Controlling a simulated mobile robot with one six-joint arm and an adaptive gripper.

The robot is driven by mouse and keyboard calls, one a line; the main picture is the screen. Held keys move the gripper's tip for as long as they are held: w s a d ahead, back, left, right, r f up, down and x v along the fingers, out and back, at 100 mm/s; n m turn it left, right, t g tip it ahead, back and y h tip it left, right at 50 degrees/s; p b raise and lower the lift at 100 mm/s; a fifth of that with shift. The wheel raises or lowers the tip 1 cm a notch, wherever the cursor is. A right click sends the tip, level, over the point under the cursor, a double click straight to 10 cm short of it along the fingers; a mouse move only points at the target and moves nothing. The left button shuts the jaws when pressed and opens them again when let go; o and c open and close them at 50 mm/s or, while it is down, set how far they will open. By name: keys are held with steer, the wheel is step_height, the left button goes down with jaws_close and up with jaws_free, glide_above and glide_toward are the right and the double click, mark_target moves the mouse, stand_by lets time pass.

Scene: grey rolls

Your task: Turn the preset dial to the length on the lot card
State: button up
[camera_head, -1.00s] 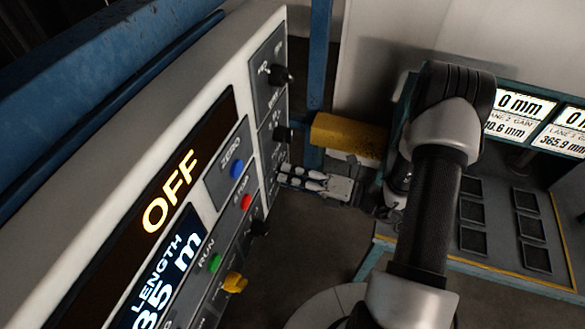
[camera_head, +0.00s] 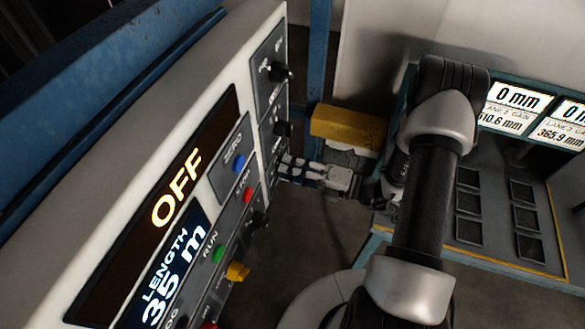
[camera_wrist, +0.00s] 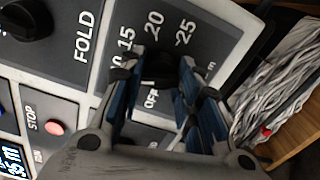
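The preset dial (camera_wrist: 158,64) is a dark knob on the grey panel, with 10, 15, 20, 25 and OFF printed around it in the wrist view. My gripper (camera_wrist: 156,80) is at the dial, with blue-padded fingers on either side of the knob. The fingers look apart, with gaps beside the knob; contact is not clear. Where the dial points is hidden. In the head view my gripper (camera_head: 285,172) reaches the panel's right face from the right. The panel display (camera_head: 175,270) reads LENGTH 35 m. No lot card is readable.
Another black knob (camera_wrist: 27,18) is near FOLD. A yellow block (camera_head: 348,126) is behind my gripper. Grey strands (camera_wrist: 285,85) lie at right.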

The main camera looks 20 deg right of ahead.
steer(key=o, duration=0.5)
steer(key=v, duration=1.2)
stand_by(0.3)
